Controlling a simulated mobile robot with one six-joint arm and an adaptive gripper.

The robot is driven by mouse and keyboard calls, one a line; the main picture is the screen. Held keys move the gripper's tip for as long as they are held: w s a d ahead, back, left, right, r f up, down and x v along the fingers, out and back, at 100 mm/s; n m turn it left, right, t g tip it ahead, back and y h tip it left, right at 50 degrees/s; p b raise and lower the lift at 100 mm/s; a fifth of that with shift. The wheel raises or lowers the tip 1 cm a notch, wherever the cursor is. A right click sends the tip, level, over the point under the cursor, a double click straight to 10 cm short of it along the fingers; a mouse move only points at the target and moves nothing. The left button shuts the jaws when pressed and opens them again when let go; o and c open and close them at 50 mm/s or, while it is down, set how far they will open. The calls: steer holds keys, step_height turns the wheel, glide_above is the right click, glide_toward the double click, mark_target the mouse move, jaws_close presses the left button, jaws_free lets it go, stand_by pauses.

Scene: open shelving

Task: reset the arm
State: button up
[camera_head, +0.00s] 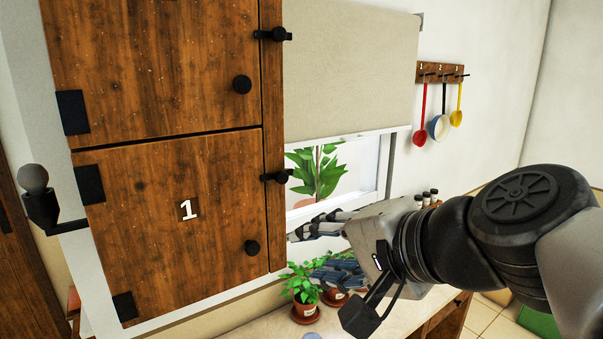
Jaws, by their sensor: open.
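My arm reaches in from the right edge. My gripper (318,250) is at its left end, in front of the window and above the counter. Its fingers point left toward the wooden cabinet (185,220) marked 1. The fingers are open and I see nothing held between them. From this view I cannot tell how far the fingertips are from the cabinet's right side.
The cabinet doors are shut, with black knobs and latches. Potted plants (301,285) stand below my gripper on the counter (405,318). A plant (318,172) shows at the window. Utensils hang from a rack (440,73) on the back wall.

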steer(key=s+d+f+n+g+h+b, duration=0.1)
steer(key=s+d+f+n+h+b, duration=0.1)
steer(key=s+f, duration=0.3)
steer(key=s+d+f+n+g+h+b, duration=0.2)
steer(key=s+d+f+n+b, duration=0.1)
steer(key=f, duration=1.1)
steer(key=s+d+f+n+g+h+b, duration=0.1)
steer(key=s+d+f+n+h+b, duration=0.2)
steer(key=s+d+f, duration=0.3)
step_height(320, 180, down, 4)
steer(key=shift+s+f+n+g, duration=0.15)
steer(key=shift+s+n+g, duration=0.25)
steer(key=shift+s, duration=0.15)
